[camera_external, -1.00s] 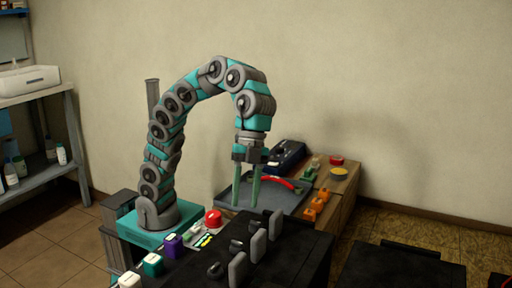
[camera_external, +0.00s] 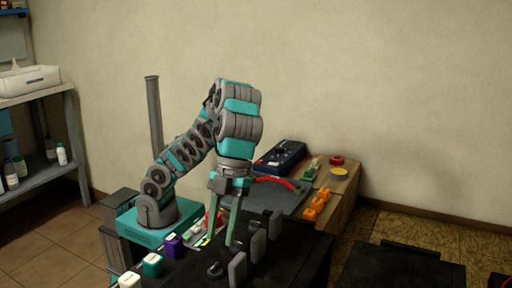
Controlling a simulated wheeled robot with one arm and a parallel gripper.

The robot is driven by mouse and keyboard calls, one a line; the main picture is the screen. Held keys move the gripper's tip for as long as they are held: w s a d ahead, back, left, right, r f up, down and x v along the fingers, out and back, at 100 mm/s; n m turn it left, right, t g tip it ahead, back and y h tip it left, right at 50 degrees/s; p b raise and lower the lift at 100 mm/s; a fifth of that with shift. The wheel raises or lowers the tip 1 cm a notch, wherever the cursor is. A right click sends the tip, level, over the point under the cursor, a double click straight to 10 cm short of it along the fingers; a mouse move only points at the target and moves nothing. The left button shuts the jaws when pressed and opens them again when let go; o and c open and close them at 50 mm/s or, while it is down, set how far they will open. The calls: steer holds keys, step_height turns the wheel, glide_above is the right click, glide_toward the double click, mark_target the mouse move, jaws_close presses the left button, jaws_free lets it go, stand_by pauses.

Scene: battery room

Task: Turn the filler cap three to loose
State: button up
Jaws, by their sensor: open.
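Several dark round knobs, which look like the filler caps, sit in a row on the black battery top (camera_external: 290,262). The near cap (camera_external: 215,270) and the far cap (camera_external: 253,226) show; the middle one is mostly hidden by my gripper. Grey upright plates stand beside them: near (camera_external: 237,270), middle (camera_external: 258,246), far (camera_external: 275,224). I cannot tell which cap is number three. My gripper (camera_external: 219,242) points down, open and empty, its green fingers apart over the cap row near the middle cap. Contact cannot be judged.
White, green and purple blocks (camera_external: 172,246) line the left edge. A red button (camera_external: 219,218) is partly behind my fingers. Behind lie a grey tray (camera_external: 265,198) with a red curved item (camera_external: 283,182), a dark blue device (camera_external: 280,158) and orange pieces (camera_external: 316,206) on a wooden bench.

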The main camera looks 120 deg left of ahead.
mark_target(215, 265)
steer(key=shift+x, duration=3)
steer(key=shift+r, duration=0.1)
jaws_close()
